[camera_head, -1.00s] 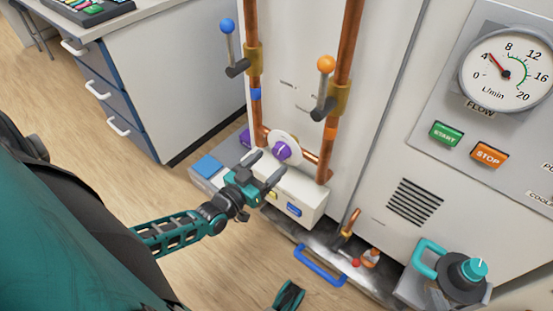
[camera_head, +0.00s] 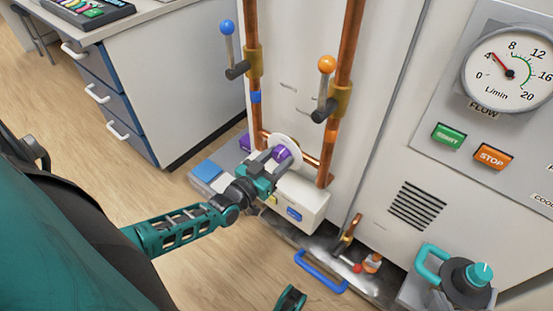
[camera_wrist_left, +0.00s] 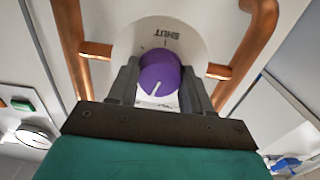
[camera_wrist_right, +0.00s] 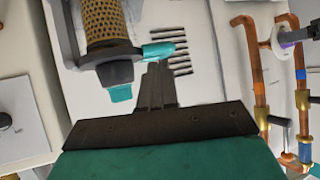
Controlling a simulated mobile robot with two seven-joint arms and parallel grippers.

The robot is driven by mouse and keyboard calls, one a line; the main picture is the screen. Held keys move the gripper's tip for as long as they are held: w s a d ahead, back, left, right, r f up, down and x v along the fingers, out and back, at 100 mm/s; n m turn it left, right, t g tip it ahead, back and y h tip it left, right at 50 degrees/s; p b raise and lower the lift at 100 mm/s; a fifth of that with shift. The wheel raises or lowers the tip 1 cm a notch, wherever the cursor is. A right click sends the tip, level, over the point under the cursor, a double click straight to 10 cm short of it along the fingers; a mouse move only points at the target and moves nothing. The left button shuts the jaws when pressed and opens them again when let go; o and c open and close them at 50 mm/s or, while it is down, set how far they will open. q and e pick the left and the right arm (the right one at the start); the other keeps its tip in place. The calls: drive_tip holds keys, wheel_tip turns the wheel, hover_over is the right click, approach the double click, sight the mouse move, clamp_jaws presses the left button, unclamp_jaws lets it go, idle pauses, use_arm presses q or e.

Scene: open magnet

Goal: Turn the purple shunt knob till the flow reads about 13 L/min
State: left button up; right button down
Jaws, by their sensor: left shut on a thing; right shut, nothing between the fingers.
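The purple shunt knob (camera_head: 282,153) sits on a round white plate (camera_head: 290,143) low on the copper pipework. My left gripper (camera_wrist_left: 158,82) is shut on the knob, one finger on each side. In the left wrist view the purple knob (camera_wrist_left: 160,72) shows a white pointer line towards the bottom of the picture, and the plate's SHUT mark is above it. The flow gauge (camera_head: 510,70) has its red needle near 4 L/min, a little above it; a green arc spans its upper right. My right gripper (camera_wrist_right: 157,85) is shut and empty, in front of the cabinet's vent slots.
Levers with a blue ball (camera_head: 227,27) and an orange ball (camera_head: 326,64) stand on the pipes above the knob. START (camera_head: 448,136) and STOP (camera_head: 492,156) buttons are below the gauge. A teal-handled device (camera_head: 462,278) stands lower right. A drawer cabinet (camera_head: 150,80) is at left.

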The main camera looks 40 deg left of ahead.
use_arm(q)
drive_tip(key=c, duration=0.4)
drive_tip(key=shift+m, duration=0.3)
